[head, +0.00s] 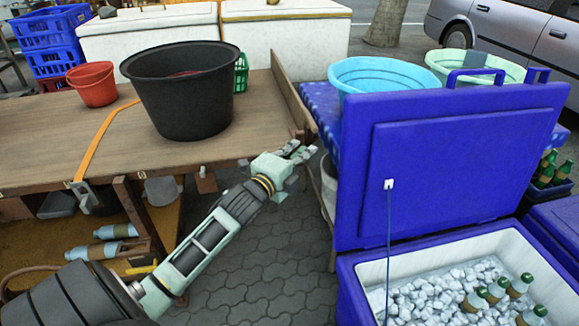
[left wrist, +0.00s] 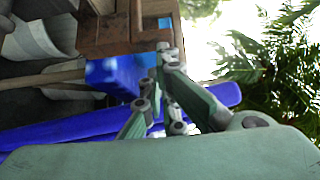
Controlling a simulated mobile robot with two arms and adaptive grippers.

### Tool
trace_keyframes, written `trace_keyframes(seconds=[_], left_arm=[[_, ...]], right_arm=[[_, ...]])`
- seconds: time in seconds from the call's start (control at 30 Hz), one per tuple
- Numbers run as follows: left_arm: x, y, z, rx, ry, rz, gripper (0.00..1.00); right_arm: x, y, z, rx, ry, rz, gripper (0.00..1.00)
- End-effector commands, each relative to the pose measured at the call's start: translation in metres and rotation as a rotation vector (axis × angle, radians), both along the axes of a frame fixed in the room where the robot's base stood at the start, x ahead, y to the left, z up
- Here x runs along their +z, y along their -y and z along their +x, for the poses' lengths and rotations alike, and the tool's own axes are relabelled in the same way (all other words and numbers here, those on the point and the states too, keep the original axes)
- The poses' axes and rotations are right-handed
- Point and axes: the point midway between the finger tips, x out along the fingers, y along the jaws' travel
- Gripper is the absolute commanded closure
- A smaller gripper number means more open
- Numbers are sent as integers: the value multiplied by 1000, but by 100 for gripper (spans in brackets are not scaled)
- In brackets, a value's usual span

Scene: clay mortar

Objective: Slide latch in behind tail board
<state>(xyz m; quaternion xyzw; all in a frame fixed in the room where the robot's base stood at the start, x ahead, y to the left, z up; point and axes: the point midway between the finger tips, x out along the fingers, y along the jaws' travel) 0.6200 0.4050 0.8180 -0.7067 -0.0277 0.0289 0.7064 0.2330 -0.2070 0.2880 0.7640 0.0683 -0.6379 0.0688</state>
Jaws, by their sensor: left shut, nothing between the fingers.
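The tail board (head: 290,92) is the upright wooden board along the right end of the wooden cart bed. Its near end is by the cart's front right corner. My left gripper (head: 300,152) is shut and empty, just below and in front of that corner. In the left wrist view its fingers (left wrist: 167,62) point at brown wooden parts (left wrist: 110,35) of the cart. I cannot tell whether they touch. The latch cannot be made out clearly; small parts near the corner are partly hidden by my fingers. My right gripper is not in view.
A large black tub (head: 185,105) and a red bucket (head: 93,84) stand on the cart bed (head: 60,155). A blue cooler's raised lid (head: 450,165) is close to the right of my gripper. Paved ground (head: 255,255) lies open below.

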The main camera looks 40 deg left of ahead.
Motion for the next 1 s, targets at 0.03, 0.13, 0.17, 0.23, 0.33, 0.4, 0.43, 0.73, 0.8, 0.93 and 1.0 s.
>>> trace_keyframes(seconds=[0.03,0.13,0.17,0.23,0.33,0.4,0.43,0.73,0.8,0.93,1.0], left_arm=[[-1,1,-10,-1,-2,2,100],[-1,4,-30,-2,-3,2,100],[-1,5,-37,-3,-2,2,100],[-2,6,-51,-3,-3,1,100],[-1,8,-69,-4,-2,1,100],[0,9,-80,-5,-1,0,100],[-1,9,-84,-5,-2,0,100],[1,11,-103,-5,1,0,100],[1,11,-103,-5,1,0,100],[-3,12,-104,-2,-9,-15,100],[-15,17,-107,10,-45,-66,100]], right_arm=[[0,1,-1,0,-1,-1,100],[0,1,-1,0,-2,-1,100],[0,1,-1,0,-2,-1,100],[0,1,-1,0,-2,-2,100],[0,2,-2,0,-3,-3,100],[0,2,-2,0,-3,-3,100],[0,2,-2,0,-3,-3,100],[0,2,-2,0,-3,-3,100],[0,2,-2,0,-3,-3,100],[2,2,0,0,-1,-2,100],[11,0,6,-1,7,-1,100]])
